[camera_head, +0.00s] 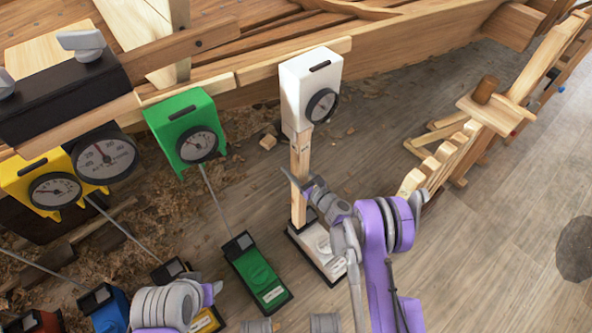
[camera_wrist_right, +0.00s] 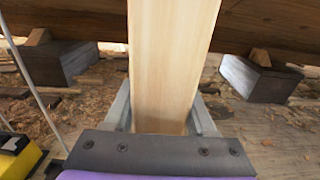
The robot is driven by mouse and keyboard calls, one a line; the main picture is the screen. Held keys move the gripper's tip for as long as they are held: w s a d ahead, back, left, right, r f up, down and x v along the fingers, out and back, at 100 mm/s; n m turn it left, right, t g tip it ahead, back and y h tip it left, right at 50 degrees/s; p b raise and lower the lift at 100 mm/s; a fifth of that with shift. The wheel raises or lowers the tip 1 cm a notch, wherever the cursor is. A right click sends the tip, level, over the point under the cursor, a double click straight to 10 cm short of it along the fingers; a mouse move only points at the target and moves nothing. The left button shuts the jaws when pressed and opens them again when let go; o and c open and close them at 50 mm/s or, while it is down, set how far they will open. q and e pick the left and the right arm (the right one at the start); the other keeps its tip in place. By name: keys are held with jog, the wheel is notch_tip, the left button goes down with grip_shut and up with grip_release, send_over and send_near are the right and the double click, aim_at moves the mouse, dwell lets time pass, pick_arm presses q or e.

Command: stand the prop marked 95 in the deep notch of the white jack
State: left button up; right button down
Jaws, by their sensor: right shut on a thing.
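The prop (camera_head: 300,155) is a pale wooden post with small dark marking near its top; I cannot read the number. It stands about upright between the white gauge box (camera_head: 305,75) above and the white jack (camera_head: 318,245) on the floor. My right gripper (camera_head: 302,190) is shut on its lower part. The right wrist view shows the post (camera_wrist_right: 172,60) between the two fingers (camera_wrist_right: 160,118). The prop's foot is over or on the jack; the notches and any contact are hidden. I cannot tell whether its top touches the box.
A green jack (camera_head: 258,272) stands left of the white one, with a rod up to the green gauge box (camera_head: 186,130). A yellow box (camera_head: 42,185) hangs further left. The wooden hull (camera_head: 420,30) runs overhead.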

jog(key=shift+f+b, duration=0.4)
dwell(0.7)
jog(key=shift+w+a, duration=0.1)
jog(key=shift+w, duration=0.05)
dwell(0.7)
jog(key=shift+c, duration=0.7)
grip_release()
jog(key=v, duration=1)
jog(key=shift+s+d, duration=0.25)
jog(key=shift+s, duration=0.1)
